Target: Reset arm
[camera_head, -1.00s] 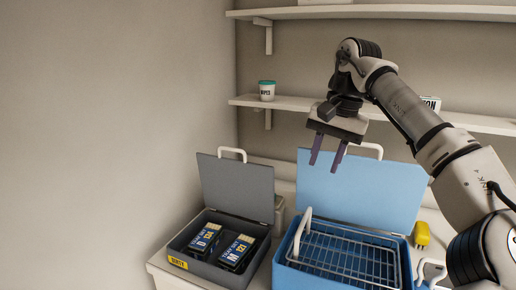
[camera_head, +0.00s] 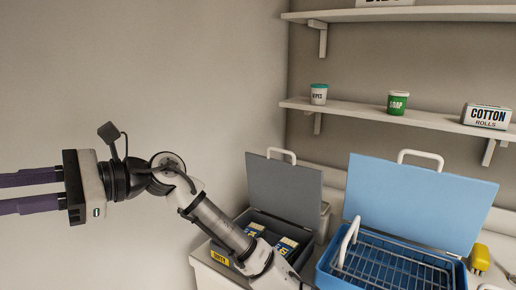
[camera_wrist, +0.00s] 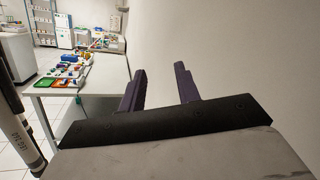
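My gripper (camera_head: 30,191) is at the left of the head view, held out sideways in front of the bare wall, its fingers pointing left. In the wrist view its two purple fingers (camera_wrist: 162,90) stand apart with nothing between them, so it is open and empty. My arm reaches from the lower middle of the head view, passing in front of the grey box (camera_head: 284,187) and hiding part of it.
The open grey box holds dark blue and yellow packs. The open blue box (camera_head: 420,200) with a wire rack stands right of it. Shelves hold a wipes tub (camera_head: 318,94), a soap tub (camera_head: 397,103) and a cotton rolls box (camera_head: 486,116). A table (camera_wrist: 105,77) with coloured items shows in the wrist view.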

